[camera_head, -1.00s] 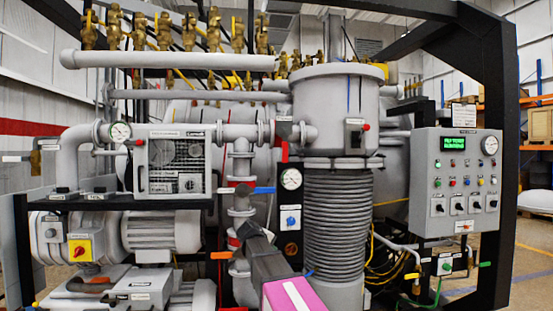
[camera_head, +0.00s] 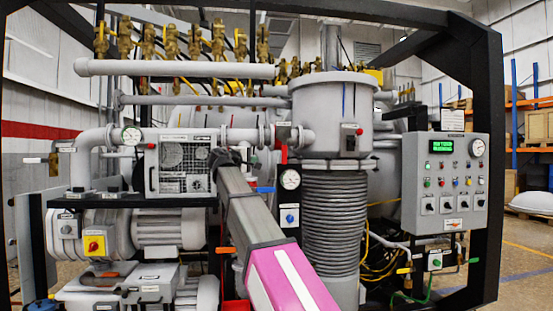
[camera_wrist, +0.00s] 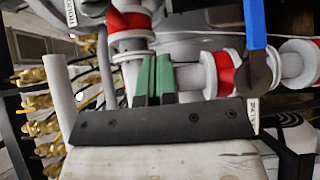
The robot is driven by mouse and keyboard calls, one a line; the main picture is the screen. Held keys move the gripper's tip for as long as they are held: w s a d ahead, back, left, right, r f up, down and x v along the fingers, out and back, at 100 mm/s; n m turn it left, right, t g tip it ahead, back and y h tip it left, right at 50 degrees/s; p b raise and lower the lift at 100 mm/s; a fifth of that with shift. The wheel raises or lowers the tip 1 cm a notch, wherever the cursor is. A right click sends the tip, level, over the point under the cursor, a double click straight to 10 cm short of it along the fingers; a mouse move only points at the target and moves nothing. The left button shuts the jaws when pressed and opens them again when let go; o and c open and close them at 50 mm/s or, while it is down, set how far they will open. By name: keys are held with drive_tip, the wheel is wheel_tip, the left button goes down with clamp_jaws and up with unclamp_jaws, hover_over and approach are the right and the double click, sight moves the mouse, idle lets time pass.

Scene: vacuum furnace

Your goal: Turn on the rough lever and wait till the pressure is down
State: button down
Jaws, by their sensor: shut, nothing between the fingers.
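A blue lever (camera_head: 264,190) sticks out to the right from the vertical grey pipe in the head view. I cannot tell which lever is the rough one. My gripper (camera_wrist: 153,80) has its green fingers shut and empty, apart from the blue lever. In the head view my arm hides part of the pipe. A round gauge (camera_head: 290,180) hangs right of the lever; its reading is not legible.
An orange lever (camera_head: 226,250) sits lower on the pipework. A grey control panel (camera_head: 410,185) with a green display (camera_head: 441,146) stands at the right. Brass valves (camera_head: 171,45) line the top. A pump (camera_head: 165,232) sits lower left, and a ribbed column (camera_head: 335,215) stands right of my arm.

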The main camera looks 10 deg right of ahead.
sight(284, 148)
drive_tip(key=shift+s+a+r, duration=0.15)
drive_tip(key=shift+s+r, duration=0.05)
drive_tip(key=shift+r, duration=0.35)
drive_tip(key=shift+w, duration=0.1)
drive_tip(key=s+d+x, duration=0.2)
drive_tip(key=x, duration=1)
drive_tip(key=shift+w+d, duration=0.2)
drive_tip(key=shift+d, duration=0.15)
drive_tip(key=shift+d, duration=0.1)
